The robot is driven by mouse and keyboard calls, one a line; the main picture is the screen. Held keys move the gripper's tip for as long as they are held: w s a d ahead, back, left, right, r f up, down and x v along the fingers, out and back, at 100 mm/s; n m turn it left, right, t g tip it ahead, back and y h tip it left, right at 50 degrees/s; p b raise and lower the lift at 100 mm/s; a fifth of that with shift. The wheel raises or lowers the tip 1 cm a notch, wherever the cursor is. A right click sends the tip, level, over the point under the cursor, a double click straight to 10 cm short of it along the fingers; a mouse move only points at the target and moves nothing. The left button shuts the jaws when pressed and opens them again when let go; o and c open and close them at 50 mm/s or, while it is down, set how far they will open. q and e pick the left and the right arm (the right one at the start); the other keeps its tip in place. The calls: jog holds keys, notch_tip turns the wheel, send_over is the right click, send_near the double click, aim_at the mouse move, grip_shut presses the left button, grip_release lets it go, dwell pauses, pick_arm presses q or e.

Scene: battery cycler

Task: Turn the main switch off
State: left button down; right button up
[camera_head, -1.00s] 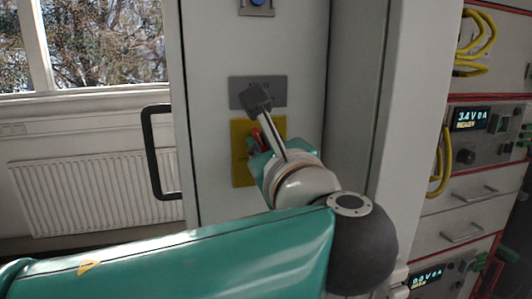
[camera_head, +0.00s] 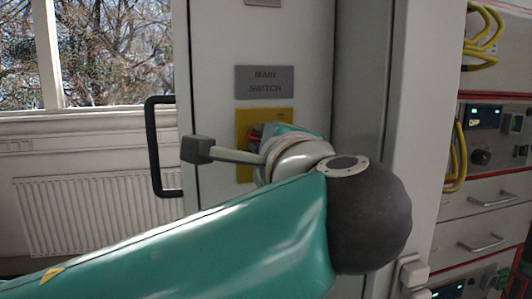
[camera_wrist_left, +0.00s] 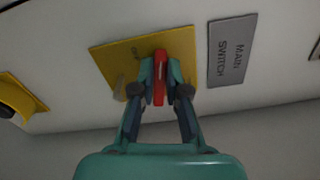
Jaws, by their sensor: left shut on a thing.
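The main switch has a red handle (camera_wrist_left: 160,78) on a yellow plate (camera_wrist_left: 112,62) fixed to the pale cabinet. The plate also shows in the head view (camera_head: 243,165), below the grey "MAIN SWITCH" label (camera_head: 265,82). My left gripper (camera_wrist_left: 160,80) is shut on the red handle, with one teal fingertip on each side. In the wrist view the handle lies roughly parallel to the label's long side (camera_wrist_left: 231,52), so about level. My left wrist hides most of the handle in the head view. My right gripper is not in view.
A black door handle (camera_head: 155,150) stands out left of the plate. A yellow piece with a dark round part (camera_wrist_left: 16,98) is at the wrist view's left edge. Instruments with yellow cables (camera_head: 489,30) stand at the right. A radiator (camera_head: 95,190) is under the window.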

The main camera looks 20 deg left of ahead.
pick_arm(q)
jog(key=shift+f+n+b, duration=0.25)
jog(key=shift+n+b, duration=0.15)
jog(key=shift+n, duration=0.25)
jog(key=shift+f+n+b, duration=0.2)
jog(key=shift+n+b, duration=0.15)
jog(key=shift+n, duration=0.3)
jog(key=c, duration=1.2)
grip_release()
jog(key=shift+a+r, duration=0.1)
jog(key=shift+a, duration=0.05)
jog(key=shift+s, duration=0.1)
jog(key=v, duration=1.2)
